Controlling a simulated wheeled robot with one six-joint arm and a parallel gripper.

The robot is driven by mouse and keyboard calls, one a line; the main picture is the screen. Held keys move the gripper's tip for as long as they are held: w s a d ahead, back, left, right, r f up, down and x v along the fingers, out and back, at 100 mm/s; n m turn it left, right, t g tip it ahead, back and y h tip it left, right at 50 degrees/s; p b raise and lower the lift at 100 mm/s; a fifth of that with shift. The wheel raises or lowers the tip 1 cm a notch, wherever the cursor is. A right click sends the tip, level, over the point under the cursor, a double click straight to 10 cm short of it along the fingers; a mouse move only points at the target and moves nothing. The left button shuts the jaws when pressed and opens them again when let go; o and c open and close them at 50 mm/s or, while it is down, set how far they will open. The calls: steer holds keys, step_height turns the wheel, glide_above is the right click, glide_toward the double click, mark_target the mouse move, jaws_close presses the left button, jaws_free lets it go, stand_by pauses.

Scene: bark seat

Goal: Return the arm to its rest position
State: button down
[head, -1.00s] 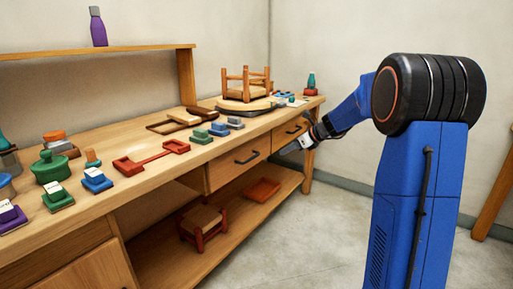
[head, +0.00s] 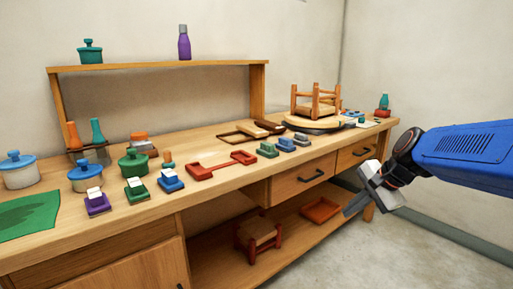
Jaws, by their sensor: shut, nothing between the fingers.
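My blue arm (head: 470,153) reaches in from the right edge of the head view. My gripper (head: 354,206) hangs at the arm's end, in front of the right end of the wooden workbench (head: 225,187). It points down and to the left, over the floor side of the bench. Its fingers are shut with nothing held. In the picture it overlaps the area below the right drawer (head: 357,150); I cannot tell the exact gap to the bench.
An upturned wooden stool (head: 315,101) rests on a round turntable on the bench. Another stool (head: 258,236) and a red tray (head: 321,209) are on the lower shelf. Pots, blocks and a red frame (head: 222,165) line the bench top. Floor at right is clear.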

steer(key=s+d+f+n+h, duration=0.1)
steer(key=s+f+n+h, duration=0.1)
steer(key=s+n, duration=0.4)
steer(key=s+d+f+n+h, duration=0.1)
steer(key=s+f+n, duration=0.3)
steer(key=s, duration=1.3)
steer(key=n+h, duration=0.1)
steer(key=n, duration=0.2)
steer(key=shift+s+f, duration=0.15)
steer(key=shift+f, duration=0.15)
